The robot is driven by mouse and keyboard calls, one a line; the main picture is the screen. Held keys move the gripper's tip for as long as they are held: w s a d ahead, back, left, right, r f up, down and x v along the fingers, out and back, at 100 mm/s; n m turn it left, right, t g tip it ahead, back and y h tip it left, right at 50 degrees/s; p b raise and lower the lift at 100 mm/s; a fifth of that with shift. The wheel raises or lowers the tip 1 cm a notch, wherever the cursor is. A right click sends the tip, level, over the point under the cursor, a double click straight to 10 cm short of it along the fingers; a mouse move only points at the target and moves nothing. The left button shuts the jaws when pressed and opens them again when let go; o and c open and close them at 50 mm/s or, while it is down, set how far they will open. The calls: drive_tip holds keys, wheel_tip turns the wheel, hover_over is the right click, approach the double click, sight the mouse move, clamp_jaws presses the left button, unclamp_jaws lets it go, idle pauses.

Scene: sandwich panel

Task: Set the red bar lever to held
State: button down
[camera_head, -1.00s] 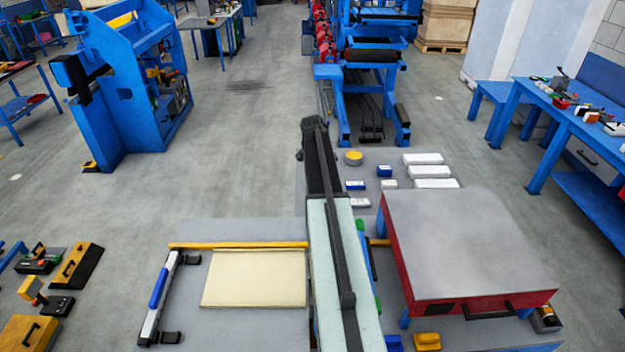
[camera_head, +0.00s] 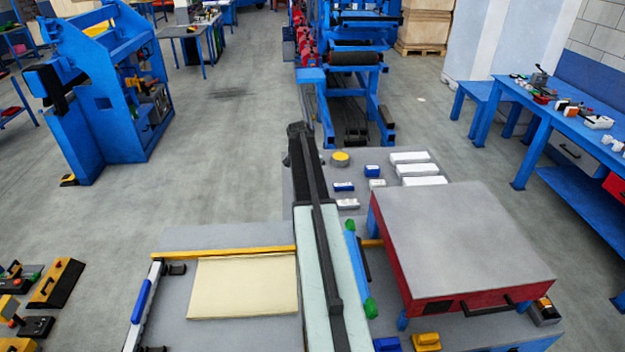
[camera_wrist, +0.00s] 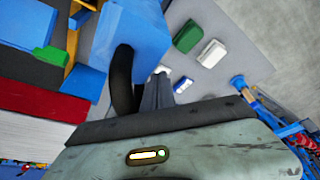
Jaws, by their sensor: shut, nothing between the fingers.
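I cannot single out a red bar lever in either view. A red-sided box with a grey top (camera_head: 462,240) stands right of my arm in the head view, with a black handle on its front; its red side (camera_wrist: 45,95) also shows at the left of the wrist view. A blue bar with green ends (camera_head: 355,262) lies close along the right side of my arm. In the wrist view my gripper (camera_wrist: 158,92) is shut and empty, beside a dark curved piece and a large blue block (camera_wrist: 135,35). Whether it touches them I cannot tell.
A cream sheet (camera_head: 243,288) and a white bar with a blue grip (camera_head: 141,300) lie left of my arm. White blocks (camera_head: 416,170) and a yellow round piece (camera_head: 340,159) lie beyond it. A blue bench (camera_head: 570,120) stands far right. Open floor lies ahead left.

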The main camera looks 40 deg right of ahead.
drive_tip(key=shift+s+a+f+b, duration=0.1)
drive_tip(key=shift+a+f+b, duration=0.4)
drive_tip(key=shift+f, duration=0.3)
drive_tip(key=shift+w+a+f+b, duration=0.1)
drive_tip(key=shift+a+f+b, duration=0.15)
drive_tip(key=shift+f+b, duration=0.45)
drive_tip(key=shift+s+a+f+b, duration=0.1)
drive_tip(key=shift+a+f+b, duration=0.3)
drive_tip(key=shift+f, duration=0.55)
